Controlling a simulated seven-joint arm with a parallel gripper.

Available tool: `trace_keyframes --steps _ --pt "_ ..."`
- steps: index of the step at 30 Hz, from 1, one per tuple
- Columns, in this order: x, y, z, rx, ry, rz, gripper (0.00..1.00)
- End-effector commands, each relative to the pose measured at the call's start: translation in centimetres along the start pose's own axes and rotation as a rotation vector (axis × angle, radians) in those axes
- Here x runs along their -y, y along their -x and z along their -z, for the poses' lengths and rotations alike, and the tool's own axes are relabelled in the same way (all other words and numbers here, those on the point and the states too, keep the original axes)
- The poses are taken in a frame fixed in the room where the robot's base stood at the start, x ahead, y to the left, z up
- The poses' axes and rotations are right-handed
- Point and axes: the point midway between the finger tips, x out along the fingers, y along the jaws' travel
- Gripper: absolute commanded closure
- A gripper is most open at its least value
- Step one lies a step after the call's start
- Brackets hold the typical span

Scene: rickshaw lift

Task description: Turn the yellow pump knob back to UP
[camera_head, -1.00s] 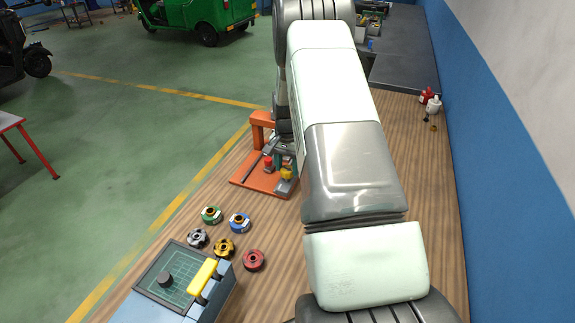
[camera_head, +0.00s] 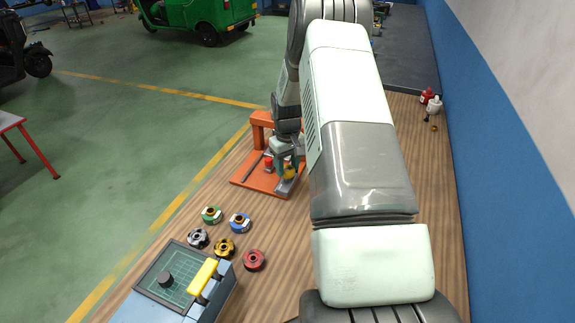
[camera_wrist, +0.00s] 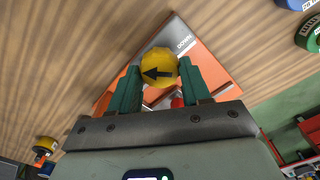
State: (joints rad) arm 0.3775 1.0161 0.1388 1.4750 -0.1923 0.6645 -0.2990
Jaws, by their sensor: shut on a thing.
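The yellow pump knob (camera_wrist: 158,68) sits on the orange lift base (camera_wrist: 222,72), with a black arrow on its top that points left in the wrist view. The word DOWN shows on a plate just above and right of the knob; I see no UP mark. My gripper (camera_wrist: 158,76) is shut on the knob, with a green finger on each side of it. In the head view the knob (camera_head: 290,174) is partly covered by my gripper (camera_head: 284,160) at the front of the orange base (camera_head: 254,184). A red part (camera_head: 268,163) stands left of the knob.
Several coloured round parts, among them a red one (camera_head: 254,260) and a blue one (camera_head: 240,223), lie on the bench in front of the lift. A grey-blue box with a yellow handle (camera_head: 204,276) stands nearer. Bare wood (camera_head: 408,130) lies to the right, along the blue wall.

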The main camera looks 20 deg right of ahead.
Motion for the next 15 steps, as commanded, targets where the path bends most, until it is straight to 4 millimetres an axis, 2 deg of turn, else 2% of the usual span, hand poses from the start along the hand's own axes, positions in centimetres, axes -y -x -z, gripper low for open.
trace_keyframes --steps 15 --pt "0.00 0.12 0.09 -0.004 0.487 -0.002 0.83"
